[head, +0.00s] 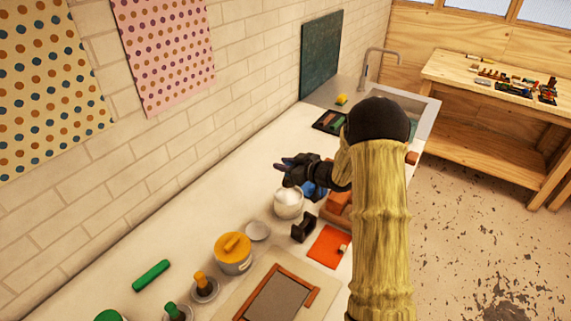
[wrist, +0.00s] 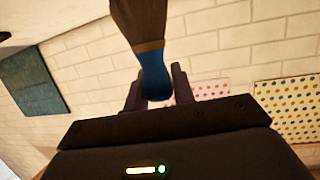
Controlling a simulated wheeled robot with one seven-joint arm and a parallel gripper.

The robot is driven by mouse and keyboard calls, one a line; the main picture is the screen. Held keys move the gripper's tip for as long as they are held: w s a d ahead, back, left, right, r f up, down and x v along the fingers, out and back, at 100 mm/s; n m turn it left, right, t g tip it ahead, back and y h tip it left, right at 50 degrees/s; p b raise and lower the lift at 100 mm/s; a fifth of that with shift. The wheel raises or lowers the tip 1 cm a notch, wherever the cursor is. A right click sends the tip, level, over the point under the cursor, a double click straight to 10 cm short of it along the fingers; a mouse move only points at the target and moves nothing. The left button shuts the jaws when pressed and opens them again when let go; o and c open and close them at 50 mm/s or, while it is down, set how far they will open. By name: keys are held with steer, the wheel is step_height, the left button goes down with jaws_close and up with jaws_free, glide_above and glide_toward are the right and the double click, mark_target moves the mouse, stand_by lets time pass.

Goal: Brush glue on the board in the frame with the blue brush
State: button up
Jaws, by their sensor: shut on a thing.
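My gripper (head: 292,167) is shut on the blue brush and holds it above the counter, near the white pot (head: 288,204). In the wrist view the blue handle (wrist: 153,75) is between the fingers (wrist: 157,88), and a wide brown part (wrist: 139,20) extends to the top edge. In the head view a blue patch (head: 315,190) shows beside the gripper; the brush is mostly hidden there. The grey board (head: 276,298) lies inside a brown frame (head: 305,298) on a pale sheet at the bottom of the head view, cut off by the picture edge.
A pot with a yellow lid (head: 233,250), a green roller (head: 151,275), small pots with an orange (head: 204,285) and a green knob (head: 175,312), a black holder (head: 303,228) and an orange mat (head: 329,246) crowd the counter.

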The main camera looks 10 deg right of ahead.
mark_target(284, 177)
steer(key=shift+f+b, duration=1.85)
steer(key=shift+f, duration=0.8)
steer(key=shift+w, duration=0.1)
steer(key=shift+f, duration=0.1)
steer(key=shift+a, duration=0.1)
steer(key=shift+f, duration=0.1)
steer(key=shift+d+f, duration=0.15)
steer(key=shift+d, duration=0.05)
